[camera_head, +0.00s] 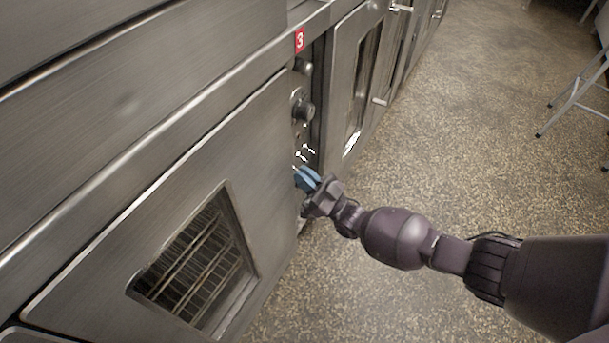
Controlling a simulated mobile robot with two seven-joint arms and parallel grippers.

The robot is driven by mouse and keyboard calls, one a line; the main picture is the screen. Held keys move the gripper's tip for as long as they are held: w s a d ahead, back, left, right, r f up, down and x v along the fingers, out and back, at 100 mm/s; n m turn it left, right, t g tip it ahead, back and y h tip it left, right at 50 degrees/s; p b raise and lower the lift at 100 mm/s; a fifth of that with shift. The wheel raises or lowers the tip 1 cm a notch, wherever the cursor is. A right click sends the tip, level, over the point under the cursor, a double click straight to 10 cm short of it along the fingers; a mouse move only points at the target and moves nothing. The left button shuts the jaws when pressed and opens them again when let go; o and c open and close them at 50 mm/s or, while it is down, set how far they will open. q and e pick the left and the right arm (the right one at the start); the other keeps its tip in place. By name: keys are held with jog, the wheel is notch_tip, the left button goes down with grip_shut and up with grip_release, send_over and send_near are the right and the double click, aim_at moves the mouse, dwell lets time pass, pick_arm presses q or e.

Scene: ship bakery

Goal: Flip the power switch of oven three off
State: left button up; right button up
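Oven three (165,215) is a steel oven with a windowed door, seen on the left in the head view. A red label with a white 3 (299,40) sits above its narrow control panel. The panel has a large round knob (304,109) and a smaller knob (304,66) above it. My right gripper (303,176), with blue fingertips, is at the lower part of this panel, below the knobs. Its fingertips hide the panel there, and I cannot make out the power switch. Whether the fingers are open or shut does not show. My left gripper is not in view.
Another oven door (352,85) with a window and handle stands just right of the panel, with more doors beyond. The speckled floor (470,110) on the right is clear, apart from a metal-legged stand (572,95) at the upper right.

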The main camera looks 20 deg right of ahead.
jog(key=o, duration=0.5)
jog(key=shift+c, duration=0.2)
jog(key=v, duration=1.1)
jog(key=shift+a, duration=0.1)
